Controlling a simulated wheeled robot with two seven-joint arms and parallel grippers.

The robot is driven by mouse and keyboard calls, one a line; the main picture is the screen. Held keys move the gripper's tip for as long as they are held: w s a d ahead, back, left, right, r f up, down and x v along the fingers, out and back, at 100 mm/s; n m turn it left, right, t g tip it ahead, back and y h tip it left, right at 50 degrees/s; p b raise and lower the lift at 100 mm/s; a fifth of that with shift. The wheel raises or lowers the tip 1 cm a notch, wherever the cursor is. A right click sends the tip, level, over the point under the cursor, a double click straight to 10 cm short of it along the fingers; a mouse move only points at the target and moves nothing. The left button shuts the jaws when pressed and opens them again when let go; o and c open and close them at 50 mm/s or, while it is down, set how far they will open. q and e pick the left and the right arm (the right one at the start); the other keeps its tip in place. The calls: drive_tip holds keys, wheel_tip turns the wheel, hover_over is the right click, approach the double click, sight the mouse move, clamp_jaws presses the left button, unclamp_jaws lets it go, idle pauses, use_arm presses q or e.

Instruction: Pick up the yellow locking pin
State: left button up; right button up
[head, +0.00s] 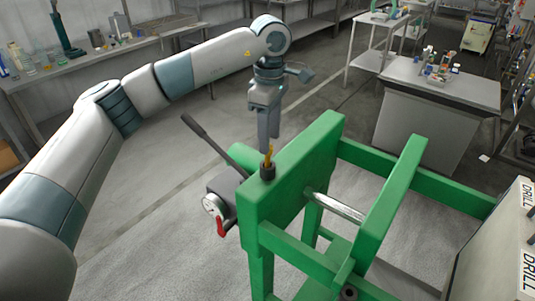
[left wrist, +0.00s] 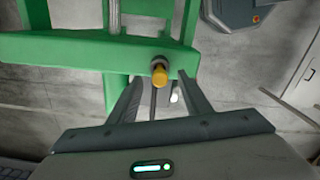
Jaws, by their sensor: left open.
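The yellow locking pin (head: 268,156) stands upright in a dark collar (head: 267,171) on top of the green frame (head: 300,165). In the left wrist view the pin (left wrist: 159,75) shows as a yellow knob beyond and between my fingertips. My left gripper (head: 269,142) points down just above the pin, and its fingers also show in the left wrist view (left wrist: 157,92). It is open and I see nothing held in it. From these views I cannot tell whether a finger touches the pin. My right gripper is not in view.
A dark lever (head: 208,136) and a gauge with a red handle (head: 221,226) sit left of the frame. A steel rod (head: 334,206) crosses between green posts. A panel marked DRILL (head: 500,240) stands at right. A grey cabinet (head: 440,85) with small items stands behind.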

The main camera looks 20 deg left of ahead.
sight(268, 161)
use_arm(q)
drive_tip(key=shift+f+p, duration=0.35)
drive_tip(key=shift+p, duration=0.15)
drive_tip(key=f, duration=0.1)
drive_tip(key=f+p, duration=0.2)
drive_tip(key=shift+w+a+f, duration=0.1)
drive_tip(key=shift+a+f, duration=0.15)
drive_tip(key=shift+f, duration=0.5)
drive_tip(key=shift+c, duration=0.4)
clamp_jaws()
